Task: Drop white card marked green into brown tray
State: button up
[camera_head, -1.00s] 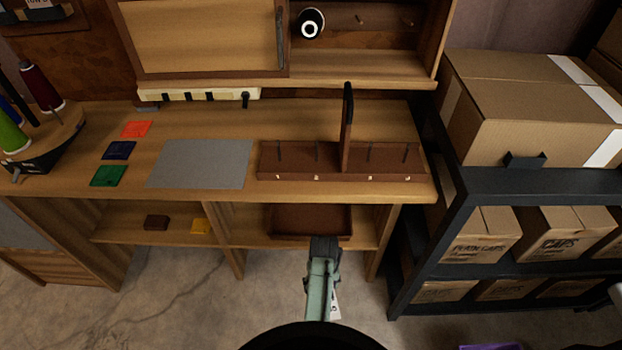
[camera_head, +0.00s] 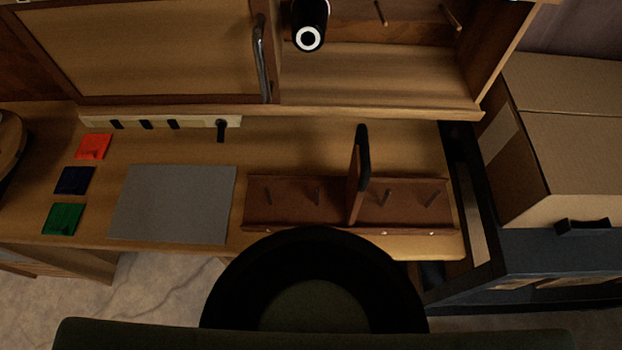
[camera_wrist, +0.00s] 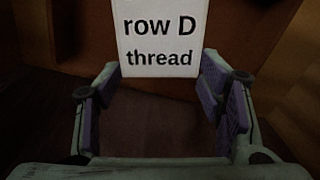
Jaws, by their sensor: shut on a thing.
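In the wrist view a white card (camera_wrist: 162,38) printed "row D thread" stands between the fingers of my gripper (camera_wrist: 163,95), which is shut on it. No green mark shows on the part of the card in view. A dark brown surface (camera_wrist: 150,125) lies below and behind the fingers; I cannot tell whether it is the brown tray. In the head view my own dark body parts cover the area below the bench front, so the tray, my gripper and the card are hidden there.
A cabinet (camera_head: 150,45) with a black-and-white spool (camera_head: 309,25) is above. A dark shelf with cardboard boxes (camera_head: 570,140) stands at right.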

jog(key=shift+w+f, duration=0.15)
jog(key=shift+w, duration=0.05)
jog(key=shift+s+f, duration=0.1)
jog(key=shift+f, duration=0.5)
notch_tip(320, 180, down, 5)
jog(key=b, duration=0.3)
jog(key=shift+r+b, duration=0.2)
jog(key=shift+b, duration=0.15)
jog(key=shift+r, duration=0.1)
jog(key=o, duration=0.9)
jog(key=shift+r, duration=0.1)
